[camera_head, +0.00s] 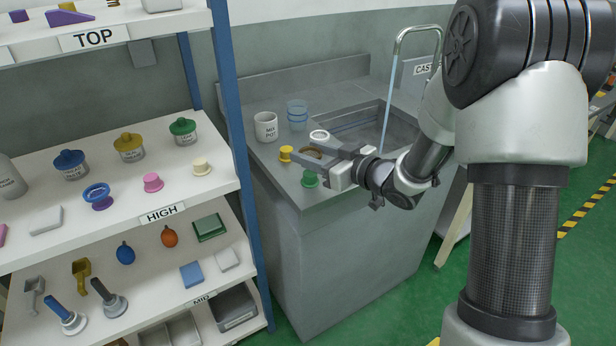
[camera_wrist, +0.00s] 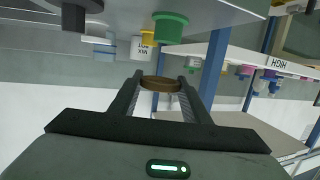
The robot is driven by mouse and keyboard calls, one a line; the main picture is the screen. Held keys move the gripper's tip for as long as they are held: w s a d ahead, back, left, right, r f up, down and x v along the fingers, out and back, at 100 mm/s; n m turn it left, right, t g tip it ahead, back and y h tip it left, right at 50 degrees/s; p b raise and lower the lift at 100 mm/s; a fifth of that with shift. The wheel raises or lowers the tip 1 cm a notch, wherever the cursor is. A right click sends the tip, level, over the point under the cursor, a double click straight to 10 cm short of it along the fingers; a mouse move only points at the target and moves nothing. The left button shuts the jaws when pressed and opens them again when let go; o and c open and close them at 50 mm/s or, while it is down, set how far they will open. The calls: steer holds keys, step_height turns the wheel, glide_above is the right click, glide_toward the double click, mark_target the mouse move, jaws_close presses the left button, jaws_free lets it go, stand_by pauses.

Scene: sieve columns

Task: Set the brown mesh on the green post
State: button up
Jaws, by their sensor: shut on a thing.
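The brown mesh (camera_wrist: 160,84) is a round brown ring, held between the two fingers of my gripper (camera_wrist: 161,78) in the wrist view. In the head view the brown mesh (camera_head: 312,152) shows partly behind the fingers of my gripper (camera_head: 308,156), over the grey counter. The green post (camera_head: 310,181) stands upright near the counter's front edge, just below and in front of the fingers in the picture. It also shows in the wrist view (camera_wrist: 171,28), beyond the fingertips. The mesh is apart from the green post in the wrist view.
A yellow post (camera_head: 286,154) stands left of the gripper, and a pale ring-topped piece (camera_head: 319,136) is behind it. A white mix pot (camera_head: 266,126) and clear blue stacked cups (camera_head: 297,114) stand farther back by the sink (camera_head: 365,130). A loaded shelf (camera_head: 120,210) is at left.

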mark_target(310, 174)
steer(key=shift+f+b, duration=0.6)
steer(key=shift+f, duration=1.75)
steer(key=shift+f, duration=0.2)
steer(key=o, duration=1)
steer(key=shift+r, duration=0.1)
